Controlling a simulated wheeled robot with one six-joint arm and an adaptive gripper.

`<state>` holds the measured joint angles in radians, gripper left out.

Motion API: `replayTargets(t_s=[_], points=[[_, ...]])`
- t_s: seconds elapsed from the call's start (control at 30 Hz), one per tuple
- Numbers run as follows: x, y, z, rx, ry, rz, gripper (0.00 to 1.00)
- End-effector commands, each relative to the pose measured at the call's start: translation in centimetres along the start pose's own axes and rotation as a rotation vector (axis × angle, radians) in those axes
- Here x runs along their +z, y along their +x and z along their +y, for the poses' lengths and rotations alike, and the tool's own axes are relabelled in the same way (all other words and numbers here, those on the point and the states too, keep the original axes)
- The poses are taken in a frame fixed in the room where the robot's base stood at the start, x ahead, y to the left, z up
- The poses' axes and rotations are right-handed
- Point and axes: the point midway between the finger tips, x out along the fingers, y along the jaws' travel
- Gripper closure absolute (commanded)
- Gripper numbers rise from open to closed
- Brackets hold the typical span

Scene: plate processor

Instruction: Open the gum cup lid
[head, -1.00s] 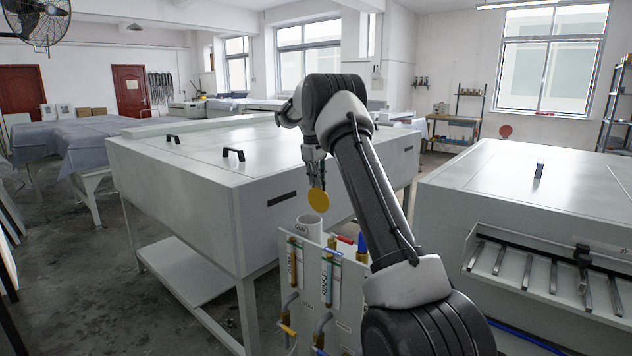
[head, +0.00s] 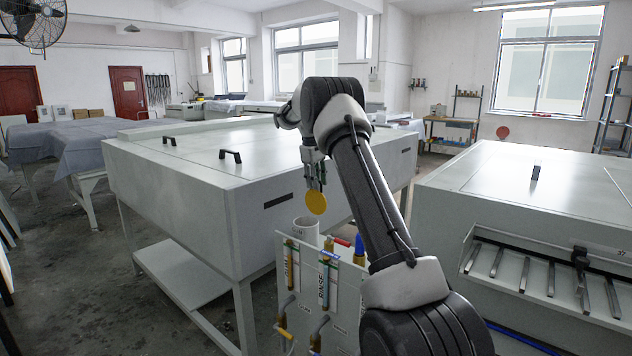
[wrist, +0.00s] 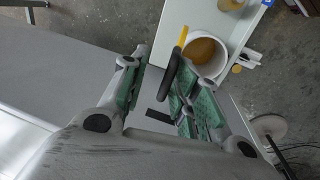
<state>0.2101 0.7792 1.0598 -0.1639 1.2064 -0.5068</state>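The gum cup (head: 306,231) is a white cylinder at the top of the white panel, and its mouth shows amber inside in the wrist view (wrist: 221,72). Its yellow round lid (head: 316,203) stands steeply tilted above the rim, off the mouth. In the wrist view the lid (wrist: 183,36) shows nearly edge-on, with a dark rounded part (wrist: 173,70) beside it. My gripper (head: 315,182) is just above the lid. In the wrist view its fingers (wrist: 158,72) are apart, the dark part lying close to the right finger; contact is unclear.
The white panel (head: 341,300) carries pipes and valves labelled GUM and RINSE below the cup. A large white machine (head: 180,205) stands behind and left, another machine (head: 440,205) at right. Grey floor (head: 75,290) is open at left.

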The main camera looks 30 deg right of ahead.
Motion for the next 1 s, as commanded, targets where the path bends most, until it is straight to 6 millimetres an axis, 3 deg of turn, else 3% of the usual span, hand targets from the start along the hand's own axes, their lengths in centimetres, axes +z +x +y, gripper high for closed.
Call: replayTargets(t_s=[0.13, 0.27, 0.7, 1.0], points=[[0.6, 0.5, 0.0, -0.007, 0.001, -0.018, 0.70], [0.5, -0.5, 0.1, -0.005, 0.001, -0.015, 0.70], [0.0, -9.7, 0.0, 0.000, 0.001, -0.002, 0.70], [-0.1, -11.9, 0.0, -0.001, 0.000, -0.003, 0.70]])
